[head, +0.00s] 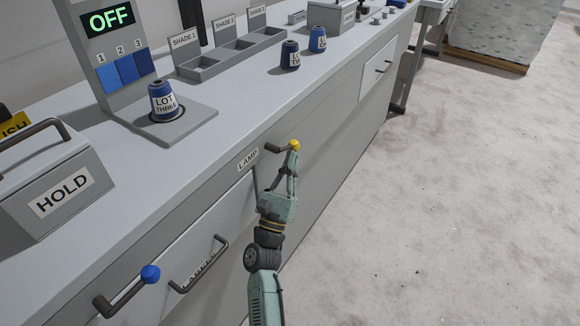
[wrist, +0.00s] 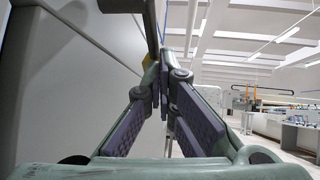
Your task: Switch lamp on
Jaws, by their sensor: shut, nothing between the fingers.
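The lamp switch is a dark lever with a yellow knob (head: 294,145) on the front of the grey counter, beside a LAMP label (head: 248,159). The lever points right, about level. My gripper (head: 291,158) is shut and empty, with its fingertips just below the yellow knob. I cannot tell whether they touch it. In the wrist view my closed fingertips (wrist: 163,85) point up toward the lever's dark bar (wrist: 151,25). A bit of the yellow knob (wrist: 148,61) shows behind them. A display (head: 108,19) on the counter reads OFF in green.
A blue-knobbed lever (head: 150,274) and a drawer handle (head: 200,264) stick out of the counter front at lower left. A HOLD box (head: 58,185), a LOT THREE cone (head: 164,101) and two more cones stand on top.

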